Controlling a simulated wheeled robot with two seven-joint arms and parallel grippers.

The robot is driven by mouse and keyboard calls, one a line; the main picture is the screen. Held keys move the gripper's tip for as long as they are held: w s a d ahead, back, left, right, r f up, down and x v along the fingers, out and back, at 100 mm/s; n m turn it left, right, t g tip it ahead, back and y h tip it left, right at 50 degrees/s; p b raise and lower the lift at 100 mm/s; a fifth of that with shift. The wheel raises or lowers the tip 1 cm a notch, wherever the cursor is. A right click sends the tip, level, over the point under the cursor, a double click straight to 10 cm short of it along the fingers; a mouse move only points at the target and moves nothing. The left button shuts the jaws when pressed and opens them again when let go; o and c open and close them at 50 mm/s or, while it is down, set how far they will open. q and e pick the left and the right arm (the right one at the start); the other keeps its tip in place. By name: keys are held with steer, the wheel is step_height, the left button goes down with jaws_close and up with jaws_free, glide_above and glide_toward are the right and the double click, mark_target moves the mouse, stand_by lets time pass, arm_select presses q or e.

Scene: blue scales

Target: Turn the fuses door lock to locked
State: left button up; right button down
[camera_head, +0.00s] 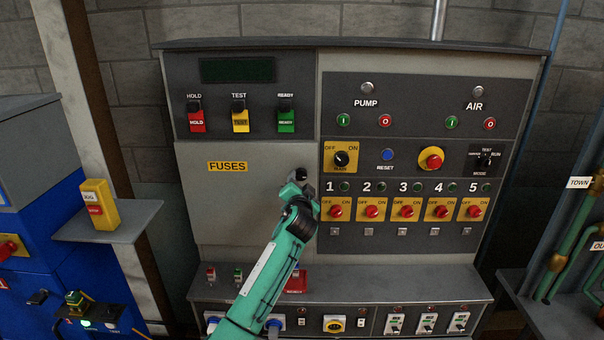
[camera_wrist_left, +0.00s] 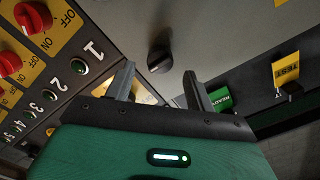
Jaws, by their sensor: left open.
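The grey fuses door (camera_head: 225,215) with its yellow FUSES label (camera_head: 228,167) is closed flush in the panel. Its lock, a small black knob (camera_head: 301,174), sits at the door's right side; it also shows in the left wrist view as a round dark knob (camera_wrist_left: 159,58). My left gripper (camera_head: 297,186) is just below the lock in the head view. In the left wrist view its two fingers (camera_wrist_left: 158,82) are apart, with the knob beyond and between their tips and nothing held. Whether they touch it cannot be told. My right gripper is out of view.
Right of the door are the yellow main switch (camera_head: 340,158) and a row of red numbered switches (camera_head: 372,211). Hold, test and ready switches (camera_head: 240,113) are above the door. A ledge (camera_head: 400,284) juts out below. A yellow button box (camera_head: 99,204) stands left.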

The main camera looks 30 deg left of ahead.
mark_target(301, 178)
arm_select(q)
steer(key=shift+p+x, duration=0.6)
steer(key=shift+x, duration=1.75)
steer(key=c, duration=1)
